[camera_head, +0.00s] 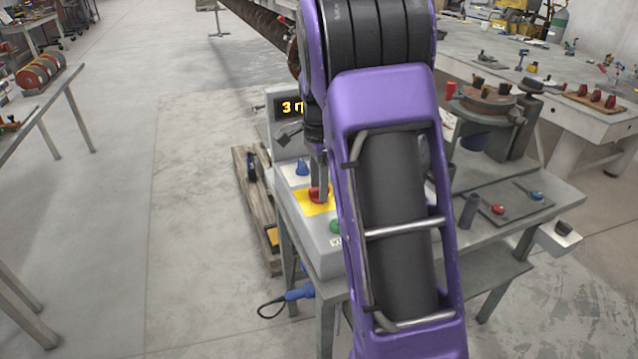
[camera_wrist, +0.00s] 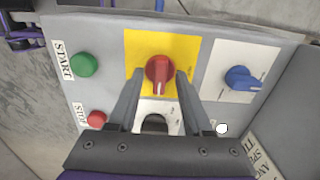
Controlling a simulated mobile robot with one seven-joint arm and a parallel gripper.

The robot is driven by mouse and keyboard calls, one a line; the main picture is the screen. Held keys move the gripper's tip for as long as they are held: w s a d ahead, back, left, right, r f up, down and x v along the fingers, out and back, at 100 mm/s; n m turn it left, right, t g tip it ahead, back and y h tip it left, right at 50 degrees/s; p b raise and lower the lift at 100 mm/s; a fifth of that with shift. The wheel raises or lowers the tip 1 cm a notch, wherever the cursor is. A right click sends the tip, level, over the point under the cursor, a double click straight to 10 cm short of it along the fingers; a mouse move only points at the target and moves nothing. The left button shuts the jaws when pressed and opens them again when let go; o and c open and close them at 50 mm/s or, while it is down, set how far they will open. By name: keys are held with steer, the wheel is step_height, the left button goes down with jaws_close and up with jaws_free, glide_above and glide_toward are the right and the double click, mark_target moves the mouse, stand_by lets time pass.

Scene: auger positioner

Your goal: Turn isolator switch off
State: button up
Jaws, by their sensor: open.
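The isolator switch (camera_wrist: 159,73) is a red rotary knob on a yellow plate (camera_wrist: 188,46) of a grey control box (camera_head: 322,250). In the head view the red knob (camera_head: 318,195) shows below my gripper, partly covered by it. In the wrist view my gripper (camera_wrist: 160,76) is open, with one finger to the left and one to the right of the knob. The knob's pointer ridge runs toward the bottom of the wrist view, roughly along the fingers. I cannot tell whether either finger touches it.
A green START button (camera_wrist: 84,64), a red STOP button (camera_wrist: 96,120), a blue knob (camera_wrist: 240,78) and a black switch (camera_wrist: 155,124) sit around it. A lit display (camera_head: 291,106) stands behind the box. A bench (camera_head: 560,190) with a vise lies to the right.

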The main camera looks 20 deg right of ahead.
jaws_close()
stand_by(0.4)
steer(key=n+p, duration=0.2)
steer(key=n, duration=0.2)
steer(key=shift+r, duration=0.15)
steer(key=n+p, duration=0.2)
steer(key=n, duration=0.3)
steer(key=n+p, duration=0.1)
steer(key=n, duration=0.3)
steer(key=shift+n, duration=0.4)
steer(key=shift+n+p, duration=0.35)
steer(key=shift+n, duration=1.65)
jaws_free()
